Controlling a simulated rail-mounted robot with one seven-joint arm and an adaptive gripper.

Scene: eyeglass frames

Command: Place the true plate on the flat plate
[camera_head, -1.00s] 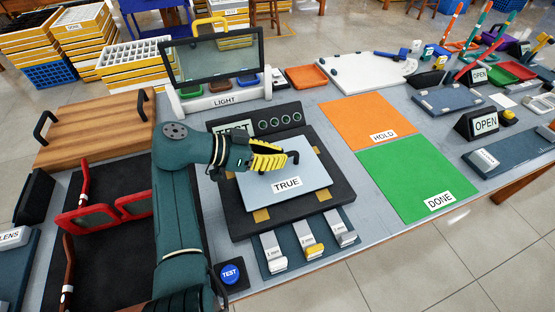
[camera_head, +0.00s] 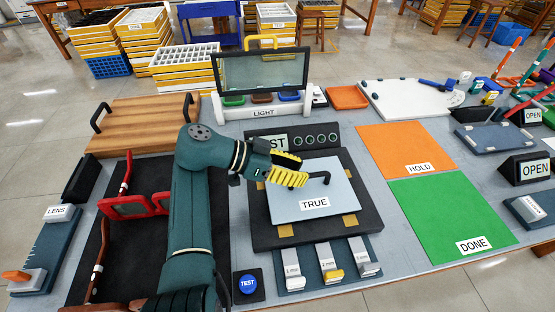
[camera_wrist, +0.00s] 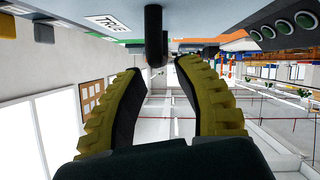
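The true plate (camera_head: 290,205) is a light blue-grey slab with a white TRUE label and a black bar handle (camera_head: 326,178). It lies level on a larger dark plate with tan corner pads (camera_head: 259,236), which seems to be the flat plate. My gripper (camera_head: 305,179) is just above the true plate, left of the handle, with its yellow ribbed fingers apart. In the wrist view the handle (camera_wrist: 154,38) stands just beyond the gap between the open fingertips (camera_wrist: 160,70), apparently untouched. The TRUE label also shows in the wrist view (camera_wrist: 107,22).
Behind stand a panel with round green dials (camera_head: 308,140) and the LIGHT frame (camera_head: 262,110). Orange HOLD (camera_head: 405,150) and green DONE (camera_head: 450,215) mats lie clear at right. Red glasses (camera_head: 130,206) lie left.

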